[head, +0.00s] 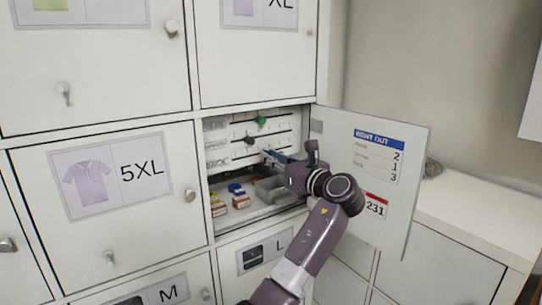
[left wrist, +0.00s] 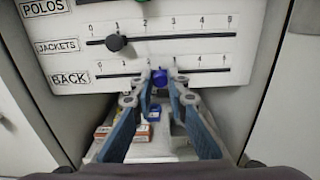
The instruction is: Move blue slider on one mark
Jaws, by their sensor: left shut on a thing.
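The blue slider (left wrist: 159,77) is a round knob on the lowest rail, labelled BACK, of the white panel (left wrist: 205,20) inside the open locker. In the left wrist view it shows between about marks 2 and 3; the fingers partly crowd it, so its exact mark is hard to tell. My left gripper (left wrist: 159,82) is shut on the blue slider, one fingertip on each side. In the head view my left gripper (head: 270,155) reaches into the locker and hides the blue slider. My right gripper is in neither view.
A dark knob (left wrist: 116,43) sits near mark 1 on the JACKETS rail above. A green knob (head: 261,120) is on the top rail. Small boxes (head: 241,201) and a grey bin (head: 270,188) lie below. The open door (head: 410,150), with a WENT OUT sheet, stands right of my arm.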

